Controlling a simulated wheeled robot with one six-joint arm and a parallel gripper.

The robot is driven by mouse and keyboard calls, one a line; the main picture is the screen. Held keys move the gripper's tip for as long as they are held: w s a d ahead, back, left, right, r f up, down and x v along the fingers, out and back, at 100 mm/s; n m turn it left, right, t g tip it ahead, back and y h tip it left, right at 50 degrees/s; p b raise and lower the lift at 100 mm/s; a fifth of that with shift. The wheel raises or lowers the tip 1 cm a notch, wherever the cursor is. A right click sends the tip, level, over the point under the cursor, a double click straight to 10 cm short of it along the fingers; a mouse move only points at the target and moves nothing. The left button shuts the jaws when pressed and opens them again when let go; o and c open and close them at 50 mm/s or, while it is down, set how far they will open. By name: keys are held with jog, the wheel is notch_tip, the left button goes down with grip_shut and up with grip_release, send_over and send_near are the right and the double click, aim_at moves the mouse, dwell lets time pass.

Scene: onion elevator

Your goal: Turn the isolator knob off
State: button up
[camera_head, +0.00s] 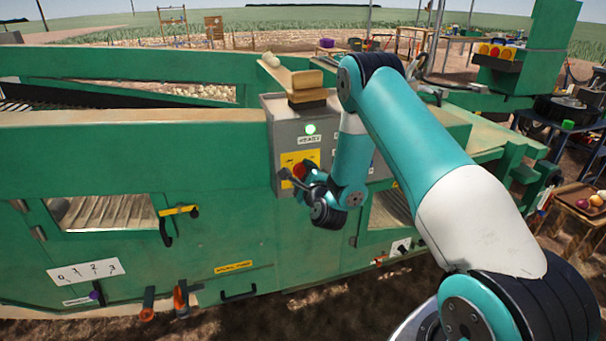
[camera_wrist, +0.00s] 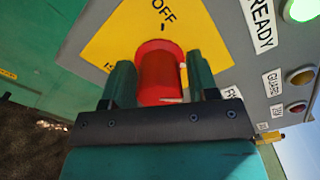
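The red isolator knob (camera_wrist: 158,75) sits on a yellow plate (camera_wrist: 107,45) with the word OFF above it in the wrist view. A small pale mark shows low on the knob, on the side away from OFF. My gripper (camera_wrist: 162,82) has its two green fingers on either side of the knob. The left finger looks close against it; a thin gap seems to show at the right, so contact is unclear. In the head view, my gripper (camera_head: 294,178) is at the yellow plate (camera_head: 290,158) on the grey box, partly covering the red knob (camera_head: 301,169).
The grey control box (camera_head: 285,118) has a lit green lamp (camera_head: 310,129) above a READY label. An amber lamp (camera_wrist: 301,77) and a red lamp (camera_wrist: 297,107) show beside it in the wrist view. Green machine panels (camera_head: 130,175) flank the box.

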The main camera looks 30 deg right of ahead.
jog(key=c, duration=0.6)
jog(key=shift+c, duration=0.2)
jog(key=shift+n, duration=0.4)
jog(key=n, duration=0.4)
jog(key=n+p, duration=0.1)
jog(key=n, duration=0.3)
jog(key=shift+r, duration=0.1)
jog(key=n+p, duration=0.1)
jog(key=n, duration=0.4)
jog(key=shift+n+p, duration=0.9)
jog(key=shift+n, duration=1.1)
jog(key=shift+s, duration=0.1)
